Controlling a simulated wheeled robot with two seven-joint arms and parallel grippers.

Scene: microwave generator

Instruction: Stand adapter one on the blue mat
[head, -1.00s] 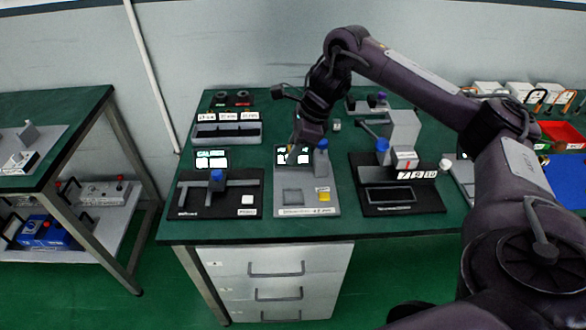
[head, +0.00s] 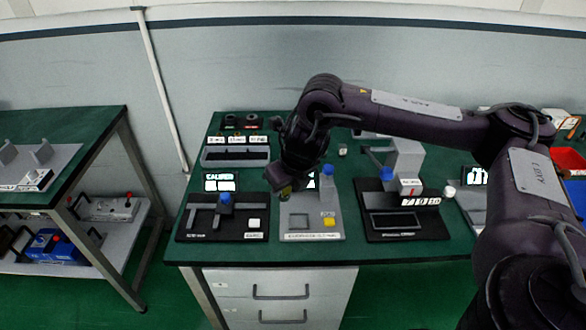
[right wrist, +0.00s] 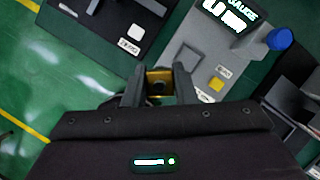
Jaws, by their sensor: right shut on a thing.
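My right gripper (right wrist: 158,85) is shut on a small brass-coloured block with a dark round hole (right wrist: 159,80), seen between the fingers in the right wrist view; it may be adapter one, but I see no marking that tells. In the head view the right gripper (head: 285,191) hangs over the left edge of the grey gauge station (head: 312,222). A blue surface (head: 574,192), perhaps the blue mat, shows at the far right of the head view, partly hidden by my right arm. My left gripper is not in view.
A black caliper station (head: 235,237) with a blue knob stands left of the gauge station, and another black station (head: 405,232) stands right of it. A slotted grey rack (head: 235,156) lies behind. A red tray (head: 570,163) sits at the far right.

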